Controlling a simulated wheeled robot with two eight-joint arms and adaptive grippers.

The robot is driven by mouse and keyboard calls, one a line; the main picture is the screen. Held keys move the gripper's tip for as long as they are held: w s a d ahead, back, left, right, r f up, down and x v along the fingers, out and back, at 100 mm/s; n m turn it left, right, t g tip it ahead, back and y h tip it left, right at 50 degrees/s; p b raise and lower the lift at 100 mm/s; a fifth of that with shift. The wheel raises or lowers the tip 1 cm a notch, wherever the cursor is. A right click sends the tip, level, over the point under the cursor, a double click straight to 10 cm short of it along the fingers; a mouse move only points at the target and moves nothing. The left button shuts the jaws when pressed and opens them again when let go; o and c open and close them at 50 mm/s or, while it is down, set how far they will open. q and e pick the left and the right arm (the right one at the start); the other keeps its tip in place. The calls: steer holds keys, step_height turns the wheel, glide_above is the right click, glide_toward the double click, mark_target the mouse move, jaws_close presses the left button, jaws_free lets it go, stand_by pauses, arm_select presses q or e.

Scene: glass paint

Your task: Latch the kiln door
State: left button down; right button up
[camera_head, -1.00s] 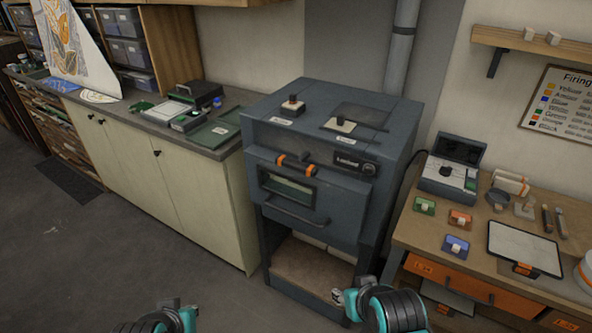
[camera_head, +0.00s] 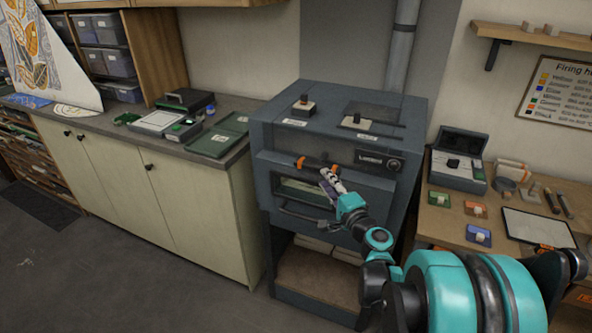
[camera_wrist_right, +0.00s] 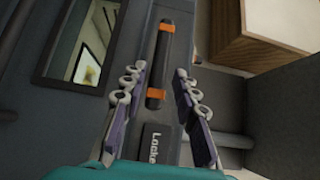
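The dark grey kiln (camera_head: 262,130) stands in the middle of the head view. Its front door (camera_head: 340,187) has a window and a bar handle and looks closed. Above the window is a dark latch bar with orange bands (camera_head: 316,163), lying across the front. The latch bar also shows in the right wrist view (camera_wrist_right: 161,55). My right gripper (camera_head: 326,181) is in front of the door, near the latch. In the wrist view its fingers (camera_wrist_right: 160,80) are open on either side of the bar's near end; contact cannot be told. My left gripper is out of view.
A counter (camera_head: 205,150) with trays stands left of the kiln. A workbench (camera_head: 440,225) with coloured blocks stands right. The floor (camera_head: 120,270) in front is clear.

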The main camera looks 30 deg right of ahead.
mark_target(319, 171)
steer(key=w, duration=0.2)
steer(key=w+b, duration=0.1)
steer(key=w, duration=0.4)
steer(key=shift+w+d+b, duration=0.25)
steer(key=shift+d+b, duration=0.1)
steer(key=shift+b, duration=0.05)
jaws_close()
